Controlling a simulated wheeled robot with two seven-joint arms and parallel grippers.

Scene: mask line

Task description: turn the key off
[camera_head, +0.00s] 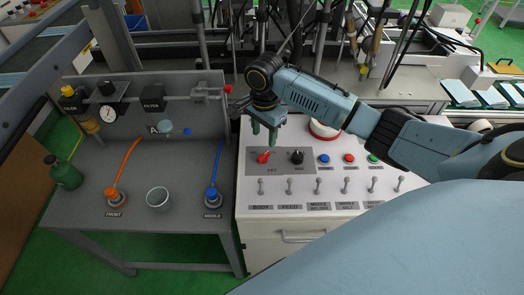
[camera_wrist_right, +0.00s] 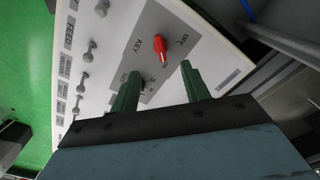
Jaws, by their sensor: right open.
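The red key switch (camera_head: 263,157) sits on the grey plate at the left of the white control panel. In the right wrist view the red key (camera_wrist_right: 160,47) lies beyond the gap between my fingertips, with the lettering KEY and OFF beside it. Its handle looks slanted in the head view; I cannot tell its exact setting. My right gripper (camera_head: 264,136) is open and empty, its green fingers pointing down above and just behind the key. The fingers (camera_wrist_right: 160,70) stand apart, not visibly touching it. My left gripper is out of view.
A black knob (camera_head: 297,157) sits right of the key. Blue, red and green buttons and a row of toggle switches (camera_head: 289,186) are nearby. A red-ringed round part (camera_head: 324,131) is behind. A grey bench (camera_head: 178,180) with gauge and hoses stands left.

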